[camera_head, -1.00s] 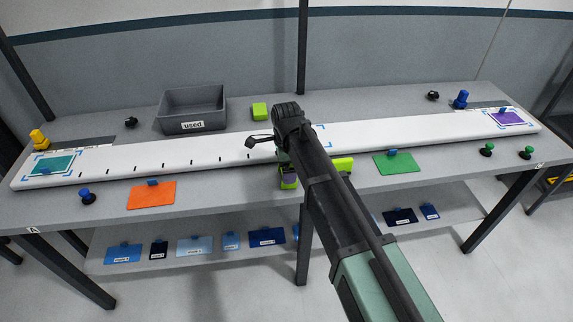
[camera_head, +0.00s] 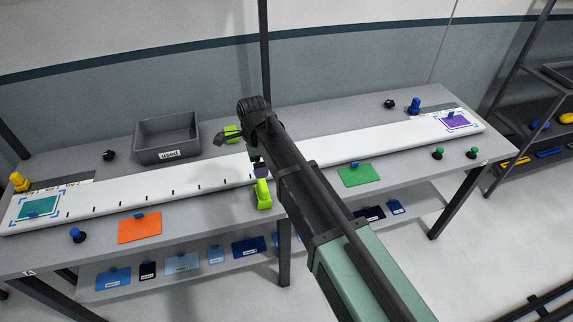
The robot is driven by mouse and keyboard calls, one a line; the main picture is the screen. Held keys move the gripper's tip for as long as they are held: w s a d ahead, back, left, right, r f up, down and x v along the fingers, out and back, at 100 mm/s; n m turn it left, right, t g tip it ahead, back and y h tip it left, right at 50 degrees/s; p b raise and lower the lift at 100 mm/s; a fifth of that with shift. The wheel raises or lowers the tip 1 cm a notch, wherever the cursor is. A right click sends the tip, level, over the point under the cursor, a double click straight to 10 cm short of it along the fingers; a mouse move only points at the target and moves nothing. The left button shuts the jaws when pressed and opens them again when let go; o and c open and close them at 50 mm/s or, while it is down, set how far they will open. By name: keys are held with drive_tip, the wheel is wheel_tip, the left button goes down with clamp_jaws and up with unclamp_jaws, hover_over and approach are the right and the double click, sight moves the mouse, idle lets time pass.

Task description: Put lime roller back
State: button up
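The lime roller (camera_head: 264,196) shows just left of my forearm, below my wrist, over the front edge of the white board. Its lime part points toward the front of the table, with a dark purple-grey part at its top. My gripper (camera_head: 259,172) is at that top end, mostly hidden behind my arm. It appears shut on the roller, as the roller has turned with it; the fingers do not show clearly. A separate lime block (camera_head: 232,131) lies on the table behind the board, partly hidden by my wrist.
A grey bin labelled "used" (camera_head: 138,152) stands behind the board (camera_head: 130,195). An orange card (camera_head: 140,229) and a green card (camera_head: 361,176) lie along the front. Blue (camera_head: 77,235) and green (camera_head: 438,153) knobs stand near the edge. Blue cards lie on the lower shelf.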

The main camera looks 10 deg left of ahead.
drive_tip(key=s+d+n, duration=0.4)
drive_tip(key=d, duration=0.8)
drive_tip(key=s+d+n, duration=0.4)
drive_tip(key=s+d, duration=0.1)
drive_tip(key=d, duration=0.7)
drive_tip(key=s+d+n, duration=0.4)
drive_tip(key=d, duration=0.8)
drive_tip(key=shift+s+d+n, duration=0.15)
drive_tip(key=shift+d+n, duration=0.1)
drive_tip(key=shift+n, duration=0.15)
drive_tip(key=shift+f+b, duration=0.85)
drive_tip(key=shift+f, duration=0.1)
